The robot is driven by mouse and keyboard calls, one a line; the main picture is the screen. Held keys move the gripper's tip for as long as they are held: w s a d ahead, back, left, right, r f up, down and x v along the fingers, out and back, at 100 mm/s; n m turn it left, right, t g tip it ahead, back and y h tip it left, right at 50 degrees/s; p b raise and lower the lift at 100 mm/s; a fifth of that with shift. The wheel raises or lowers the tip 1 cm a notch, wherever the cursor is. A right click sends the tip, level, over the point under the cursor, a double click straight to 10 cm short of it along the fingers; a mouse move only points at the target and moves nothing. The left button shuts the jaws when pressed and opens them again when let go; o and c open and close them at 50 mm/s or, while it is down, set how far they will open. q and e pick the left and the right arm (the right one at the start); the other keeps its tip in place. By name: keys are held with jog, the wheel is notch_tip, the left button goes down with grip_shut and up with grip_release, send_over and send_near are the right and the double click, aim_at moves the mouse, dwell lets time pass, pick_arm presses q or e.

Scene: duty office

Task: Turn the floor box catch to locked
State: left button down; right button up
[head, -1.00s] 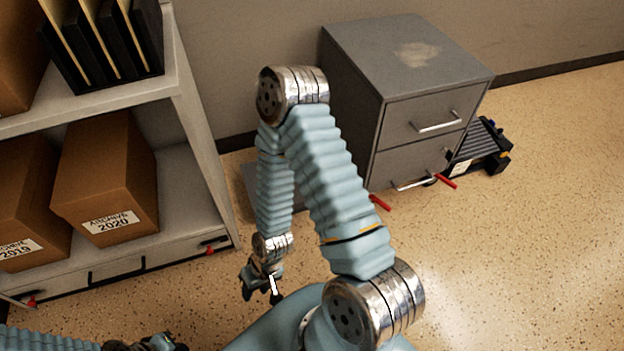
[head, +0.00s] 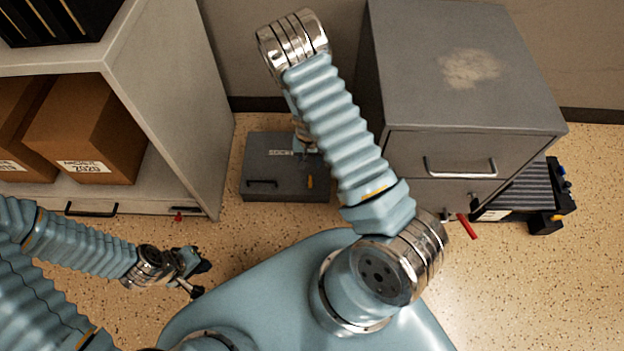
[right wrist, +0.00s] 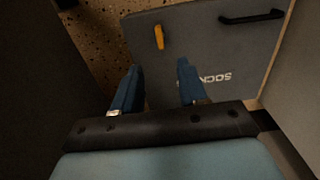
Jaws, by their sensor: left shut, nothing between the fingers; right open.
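The floor box (head: 268,160) is a low grey box on the floor between the shelf and the cabinet. On its lid is a yellow-orange catch (head: 310,182), its long side running front to back, right of a black handle (head: 262,183). The catch also shows in the right wrist view (right wrist: 158,37), beyond the fingertips. My right gripper (right wrist: 157,72) is open and empty above the lid, apart from the catch. In the head view my right arm partly covers it and the lid's right back part. My left gripper (head: 200,279) is shut and empty, low in front of the shelf.
A grey drawer cabinet (head: 450,100) stands right of the box, with a red lever (head: 467,227) at its lower front. A shelf (head: 185,110) with cardboard boxes (head: 90,130) stands close on the left. A black ribbed unit (head: 530,195) lies right of the cabinet. Speckled floor is open in front.

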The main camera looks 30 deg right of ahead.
aim_at(310, 181)
notch_tip(310, 181, down, 13)
jog(key=shift+s+r+b, duration=0.1)
jog(key=shift+b, duration=0.85)
grip_shut()
